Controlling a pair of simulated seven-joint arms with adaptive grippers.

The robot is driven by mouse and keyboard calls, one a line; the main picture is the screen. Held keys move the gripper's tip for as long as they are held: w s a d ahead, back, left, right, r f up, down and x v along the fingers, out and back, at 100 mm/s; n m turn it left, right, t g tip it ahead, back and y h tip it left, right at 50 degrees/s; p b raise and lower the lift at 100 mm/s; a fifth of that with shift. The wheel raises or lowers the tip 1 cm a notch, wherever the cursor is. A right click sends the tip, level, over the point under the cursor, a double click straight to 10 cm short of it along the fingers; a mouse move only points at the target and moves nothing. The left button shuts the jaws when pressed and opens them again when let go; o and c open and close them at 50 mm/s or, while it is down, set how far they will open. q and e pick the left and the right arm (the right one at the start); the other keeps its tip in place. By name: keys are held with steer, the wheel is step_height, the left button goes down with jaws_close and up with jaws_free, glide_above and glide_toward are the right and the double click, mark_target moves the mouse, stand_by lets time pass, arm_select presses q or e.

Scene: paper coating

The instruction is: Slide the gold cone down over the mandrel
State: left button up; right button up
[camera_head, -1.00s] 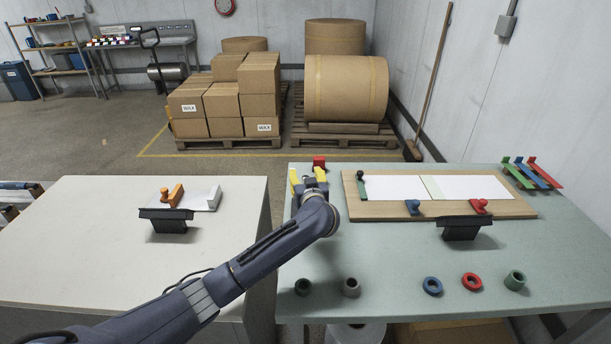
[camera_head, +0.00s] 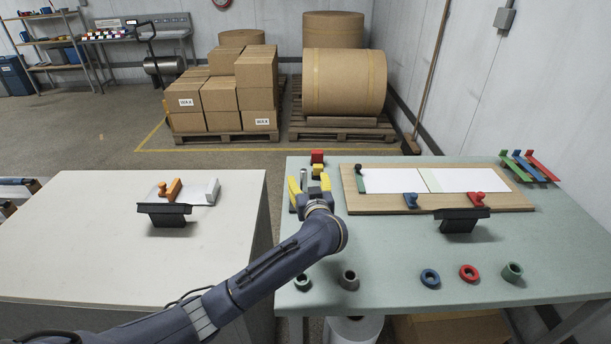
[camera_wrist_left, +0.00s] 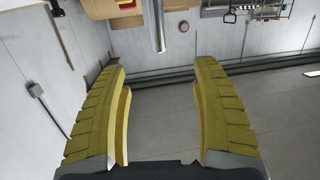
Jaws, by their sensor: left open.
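My left gripper (camera_head: 309,183) is over the left end of the green table, its yellow fingers spread apart. In the left wrist view, the open fingers (camera_wrist_left: 163,85) have nothing between them. A small yellow-gold piece (camera_head: 317,171) shows just beyond the fingers, in front of a red block (camera_head: 317,157). It is too small to tell whether this is the gold cone. I cannot make out the mandrel for certain; the gripper and arm hide part of this area. A grey metal cylinder (camera_wrist_left: 158,27) shows at the top of the left wrist view. My right gripper is not in view.
A wooden board (camera_head: 440,205) with white sheets lies right of the gripper. Several rings and cups, including a blue ring (camera_head: 430,278), line the front edge.

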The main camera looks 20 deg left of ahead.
arm_select(q)
steer(key=shift+v, duration=1.85)
steer(key=shift+a, duration=0.1)
